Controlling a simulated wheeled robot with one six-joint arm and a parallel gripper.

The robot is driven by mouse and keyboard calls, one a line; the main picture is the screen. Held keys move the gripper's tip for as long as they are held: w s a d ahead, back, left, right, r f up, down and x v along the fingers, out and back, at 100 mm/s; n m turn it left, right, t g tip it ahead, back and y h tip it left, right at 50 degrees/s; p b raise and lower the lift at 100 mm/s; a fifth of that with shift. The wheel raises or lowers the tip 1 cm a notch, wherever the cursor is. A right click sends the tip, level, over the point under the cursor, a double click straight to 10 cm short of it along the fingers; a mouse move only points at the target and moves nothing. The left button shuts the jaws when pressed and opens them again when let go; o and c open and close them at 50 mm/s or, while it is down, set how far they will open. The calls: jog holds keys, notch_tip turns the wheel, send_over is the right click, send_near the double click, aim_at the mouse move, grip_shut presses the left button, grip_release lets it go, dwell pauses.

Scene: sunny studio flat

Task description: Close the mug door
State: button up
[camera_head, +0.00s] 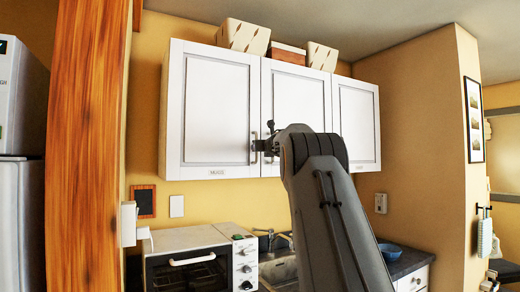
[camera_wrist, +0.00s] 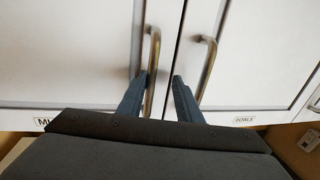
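The mug door (camera_head: 215,115), white with a "MUGS" label, is the left door of a wall cabinet. It looks flush or nearly flush with the middle door (camera_head: 300,98). In the wrist view the mug door (camera_wrist: 75,50) has a vertical metal handle (camera_wrist: 153,60) near its right edge. My gripper (camera_head: 265,143) is at this handle. In the wrist view my gripper (camera_wrist: 159,78) has its fingers apart, with the lower part of the handle between them, close to the left finger. Whether they touch is unclear.
The middle door, labelled "BOWLS", has its own handle (camera_wrist: 208,65) just right of my right finger. Below stand a toaster oven (camera_head: 190,262) and a sink (camera_head: 278,268). A wooden post (camera_head: 88,150) rises at the left. Boxes (camera_head: 243,37) sit on the cabinet.

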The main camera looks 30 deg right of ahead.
jog(key=shift+s+d, duration=0.1)
jog(key=shift+s, duration=0.05)
jog(key=b+v, duration=0.5)
jog(key=v, duration=0.2)
jog(key=shift+s+b, duration=0.25)
jog(key=shift+b, duration=0.1)
jog(key=shift+s, duration=0.15)
